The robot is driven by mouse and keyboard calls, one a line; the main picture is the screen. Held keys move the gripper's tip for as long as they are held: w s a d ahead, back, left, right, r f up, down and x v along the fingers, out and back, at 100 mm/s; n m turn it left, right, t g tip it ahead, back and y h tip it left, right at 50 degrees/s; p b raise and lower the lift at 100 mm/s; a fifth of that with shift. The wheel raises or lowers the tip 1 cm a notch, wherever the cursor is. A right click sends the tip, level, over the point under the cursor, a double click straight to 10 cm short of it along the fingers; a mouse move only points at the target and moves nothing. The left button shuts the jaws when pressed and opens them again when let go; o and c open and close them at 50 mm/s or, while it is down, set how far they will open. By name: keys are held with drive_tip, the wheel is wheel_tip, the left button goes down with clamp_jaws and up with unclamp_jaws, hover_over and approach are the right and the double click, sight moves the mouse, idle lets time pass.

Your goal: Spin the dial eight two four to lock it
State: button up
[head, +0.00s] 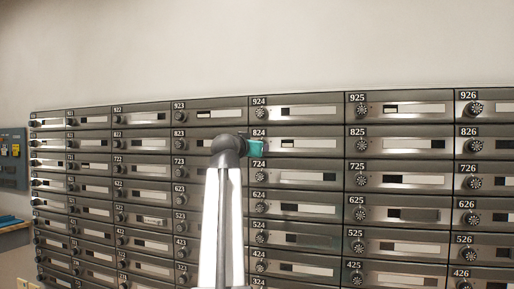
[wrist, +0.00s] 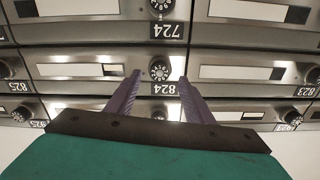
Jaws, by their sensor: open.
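Box 824's plate (head: 260,133) shows at the middle of the mailbox wall in the head view. Its round black dial (wrist: 160,70), with white marks, sits between my fingertips in the upside-down wrist view. My gripper (wrist: 159,79) is open, with one purple finger to each side of the dial and its number plate. I cannot tell whether the fingertips reach around the dial or stop short of it. In the head view my teal gripper body (head: 255,147) covers the dial and hides the fingers.
Neighbouring dials are close: dial 724 (head: 256,177) below and dial 924 (head: 258,112) above. Dial 825 (head: 360,145) is to the right. The wall above the boxes is bare. A blue-grey panel (head: 12,155) hangs at the far left.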

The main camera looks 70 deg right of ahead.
drive_tip(key=a, duration=1)
drive_tip(key=shift+s, duration=0.3)
drive_tip(key=shift+w, duration=0.1)
